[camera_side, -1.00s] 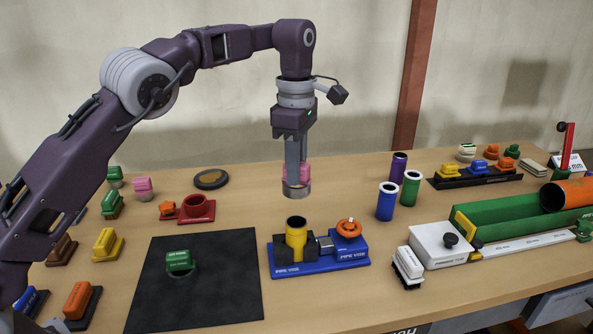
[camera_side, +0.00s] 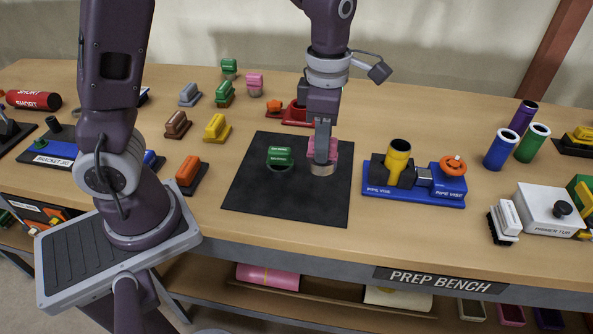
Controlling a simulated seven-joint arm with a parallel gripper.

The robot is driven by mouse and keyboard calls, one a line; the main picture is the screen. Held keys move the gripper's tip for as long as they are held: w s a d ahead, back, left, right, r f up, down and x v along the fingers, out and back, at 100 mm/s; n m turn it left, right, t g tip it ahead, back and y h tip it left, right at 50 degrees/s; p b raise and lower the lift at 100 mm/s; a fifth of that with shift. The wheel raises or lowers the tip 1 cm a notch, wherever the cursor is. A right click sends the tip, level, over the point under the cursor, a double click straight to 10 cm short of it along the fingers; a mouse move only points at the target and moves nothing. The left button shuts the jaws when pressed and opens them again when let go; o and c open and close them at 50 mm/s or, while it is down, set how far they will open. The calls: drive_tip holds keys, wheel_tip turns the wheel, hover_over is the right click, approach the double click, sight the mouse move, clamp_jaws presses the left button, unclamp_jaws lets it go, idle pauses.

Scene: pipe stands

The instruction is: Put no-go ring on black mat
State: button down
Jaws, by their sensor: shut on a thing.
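My gripper (camera_side: 322,150) points down over the right part of the black mat (camera_side: 270,198). It is shut on a pink-handled ring (camera_side: 323,168) with a pale metallic lower rim; I take this as the no-go ring, as its label is not readable. The gripper's finger hides part of the pink handle. The ring is upright at or just above the mat; I cannot tell whether it touches. A green-handled ring (camera_side: 280,157) stands on the mat just left of it, with a small gap between.
A blue pipe vise (camera_side: 415,190) with a yellow pipe stands right of the mat. Orange (camera_side: 190,172) and yellow (camera_side: 217,128) blocks are to its left. A red fixture (camera_side: 297,113) sits behind it. The front of the mat is bare.

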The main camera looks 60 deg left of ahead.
drive_tip(key=f, duration=1)
drive_tip(key=shift+s, duration=0.2)
drive_tip(key=shift+f, duration=0.15)
drive_tip(key=c, duration=1.2)
unclamp_jaws()
wheel_tip(320, 180, up, 12)
drive_tip(key=shift+r, duration=0.2)
drive_tip(key=s+a+r+m+t, duration=0.1)
drive_tip(key=s+r+m, duration=0.3)
drive_tip(key=s+m, duration=0.4)
drive_tip(key=s+r+m+t, duration=0.4)
drive_tip(key=s+m, duration=0.5)
drive_tip(key=m, duration=1)
drive_tip(key=shift+s+a+r+t, duration=0.3)
drive_tip(key=shift+a+r, duration=0.1)
drive_tip(key=shift+r, duration=0.25)
